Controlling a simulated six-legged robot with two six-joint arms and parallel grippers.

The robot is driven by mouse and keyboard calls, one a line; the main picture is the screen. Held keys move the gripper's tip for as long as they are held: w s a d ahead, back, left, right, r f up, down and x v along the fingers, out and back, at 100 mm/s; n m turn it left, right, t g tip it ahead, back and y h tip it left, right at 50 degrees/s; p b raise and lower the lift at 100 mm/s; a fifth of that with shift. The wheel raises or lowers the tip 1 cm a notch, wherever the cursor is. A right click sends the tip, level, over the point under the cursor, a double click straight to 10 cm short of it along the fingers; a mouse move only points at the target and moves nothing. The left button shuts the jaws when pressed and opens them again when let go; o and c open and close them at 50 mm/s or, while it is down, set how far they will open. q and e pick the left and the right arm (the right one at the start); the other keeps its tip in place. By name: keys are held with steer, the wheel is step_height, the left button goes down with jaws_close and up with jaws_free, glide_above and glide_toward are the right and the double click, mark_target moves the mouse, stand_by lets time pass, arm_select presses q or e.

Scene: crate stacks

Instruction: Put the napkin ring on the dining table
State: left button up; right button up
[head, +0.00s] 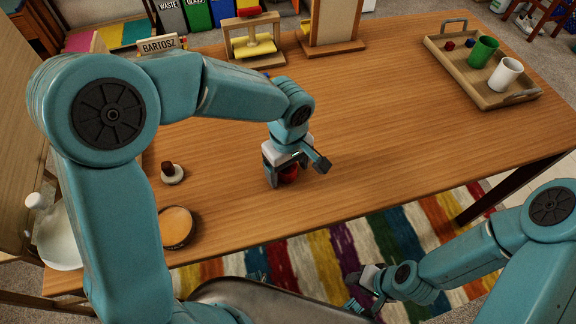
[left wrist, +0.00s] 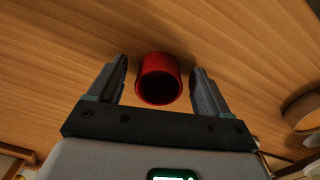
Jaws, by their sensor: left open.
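The napkin ring (left wrist: 157,88), a short red hollow cylinder, appears to rest on the wooden dining table (head: 400,120). In the head view the ring (head: 289,174) is partly hidden under my left gripper (head: 296,170). In the left wrist view it lies between the two open fingers, with a gap on each side. Whether the fingers reach down beside it is hard to tell. My right gripper (head: 362,290) is low at the bottom right, off the table's front edge above the striped rug; its jaws are too unclear to read.
A tray (head: 466,77) with a green cup (head: 483,52) and a white cup (head: 506,74) stands at the back right. A round orange-topped dish (head: 176,226) and a small dark-knobbed item (head: 172,173) are at left. Wooden stands (head: 252,45) line the back. The table's middle right is clear.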

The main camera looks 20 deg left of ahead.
arm_select(q)
steer(key=shift+r+p, duration=0.3)
step_height(320, 180, up, 12)
steer(key=p, duration=0.1)
steer(key=shift+f, duration=0.15)
stand_by(0.3)
